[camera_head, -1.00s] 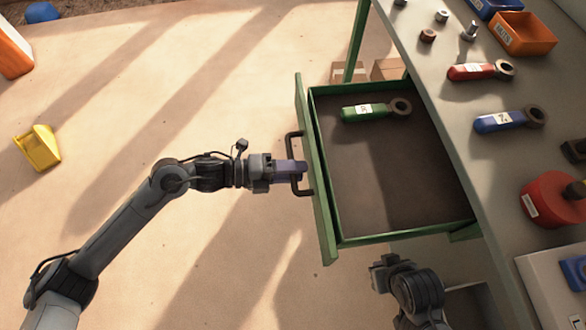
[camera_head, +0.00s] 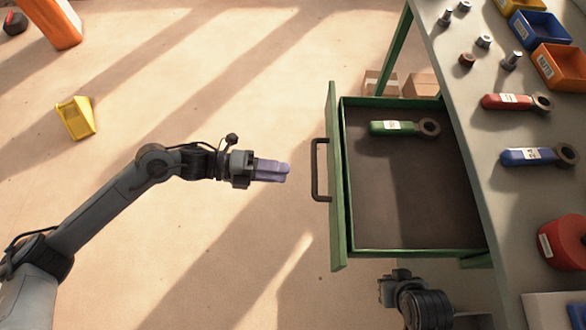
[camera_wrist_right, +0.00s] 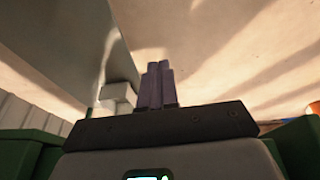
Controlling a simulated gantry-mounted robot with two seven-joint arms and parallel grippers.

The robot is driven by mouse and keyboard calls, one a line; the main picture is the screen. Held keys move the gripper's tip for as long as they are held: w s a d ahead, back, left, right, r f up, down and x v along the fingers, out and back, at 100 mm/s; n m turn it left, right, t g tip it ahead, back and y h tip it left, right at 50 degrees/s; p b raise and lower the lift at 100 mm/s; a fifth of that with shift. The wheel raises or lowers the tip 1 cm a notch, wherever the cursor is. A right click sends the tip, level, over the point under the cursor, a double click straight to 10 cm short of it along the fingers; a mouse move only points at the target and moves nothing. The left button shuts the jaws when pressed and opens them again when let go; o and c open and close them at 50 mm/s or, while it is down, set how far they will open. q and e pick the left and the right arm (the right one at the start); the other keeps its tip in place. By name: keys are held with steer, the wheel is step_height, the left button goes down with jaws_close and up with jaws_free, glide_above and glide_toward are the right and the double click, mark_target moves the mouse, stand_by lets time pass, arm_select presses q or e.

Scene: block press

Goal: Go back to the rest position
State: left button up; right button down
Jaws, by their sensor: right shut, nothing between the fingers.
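My left gripper (camera_head: 272,170) is in the head view, left of the open green drawer (camera_head: 338,225). Its two purple fingers lie together and are empty, with a gap between their tips and the dark drawer handle (camera_head: 316,170). A green-handled tool (camera_head: 391,128) with a ring end lies in the drawer near its far end. My right gripper's fingers (camera_wrist_right: 155,85) are together and empty in the right wrist view. In the head view, part of my right arm shows below the drawer's near edge; its fingertips cannot be made out there.
The workbench (camera_head: 480,140) on the right holds a red tool (camera_head: 505,101), a blue tool (camera_head: 530,156), bolts, nuts, small bins and a round red object (camera_head: 562,243). A yellow bin (camera_head: 75,118) stands on the floor at left. The floor around my left arm is clear.

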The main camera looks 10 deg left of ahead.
arm_select(q)
steer(key=shift+s+a+r, duration=0.1)
steer(key=shift+a+r, duration=0.05)
steer(key=shift+a, duration=0.5)
